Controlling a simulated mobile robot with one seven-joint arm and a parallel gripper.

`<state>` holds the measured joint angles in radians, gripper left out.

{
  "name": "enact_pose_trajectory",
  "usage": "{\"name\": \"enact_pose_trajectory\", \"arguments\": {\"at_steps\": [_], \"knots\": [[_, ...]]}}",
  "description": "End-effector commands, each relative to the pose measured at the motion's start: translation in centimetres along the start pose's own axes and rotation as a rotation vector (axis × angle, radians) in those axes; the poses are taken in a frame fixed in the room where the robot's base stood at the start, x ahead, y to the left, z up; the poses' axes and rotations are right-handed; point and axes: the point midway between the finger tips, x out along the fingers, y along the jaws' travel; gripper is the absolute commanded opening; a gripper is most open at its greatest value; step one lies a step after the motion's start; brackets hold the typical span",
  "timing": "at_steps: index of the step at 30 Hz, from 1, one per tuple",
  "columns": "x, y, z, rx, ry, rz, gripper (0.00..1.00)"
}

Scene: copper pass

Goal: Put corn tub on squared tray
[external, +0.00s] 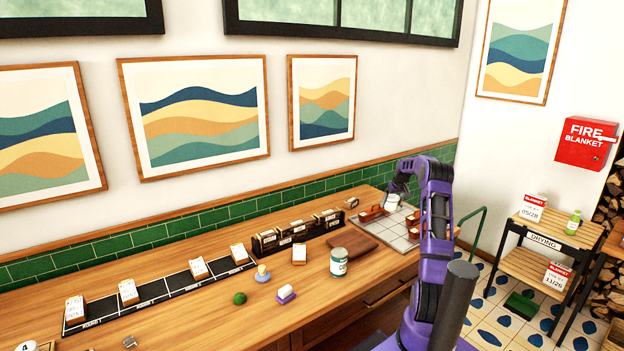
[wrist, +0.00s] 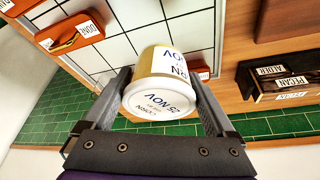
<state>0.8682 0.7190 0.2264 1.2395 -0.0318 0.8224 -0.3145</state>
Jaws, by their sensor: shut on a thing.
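The corn tub (wrist: 160,85) is a white and tan tub with a white lid marked "25 NOV". It sits between the two fingers of my gripper (wrist: 160,98), which is shut on it. In the external view the tub (external: 393,199) shows small under my wrist at the tray's far side. The squared tray (external: 400,237) is pale with dark grid lines, at the right end of the counter. It also shows behind the tub in the wrist view (wrist: 118,45). I cannot tell whether the tub touches the tray.
Orange-brown boxes (wrist: 70,32) stand on the tray's left part in the wrist view. A dark rack (wrist: 265,85) labelled "ALDER" and "PECAN" is at right. Green tiles (external: 240,209) line the wall.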

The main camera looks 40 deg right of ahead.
Motion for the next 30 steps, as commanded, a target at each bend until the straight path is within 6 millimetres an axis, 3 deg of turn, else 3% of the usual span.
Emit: {"name": "enact_pose_trajectory", "arguments": {"at_steps": [6, 14, 21, 30], "knots": [[3.5, -0.1, 1.5, 0.001, -0.001, -0.002, 0.25], [5.7, -0.1, 2.3, 0.000, 0.000, -0.001, 0.25], [9.1, -0.1, 3.7, 0.001, 0.000, -0.002, 0.25], [9.6, -0.1, 3.9, 0.000, 0.002, -0.001, 0.25]]}}
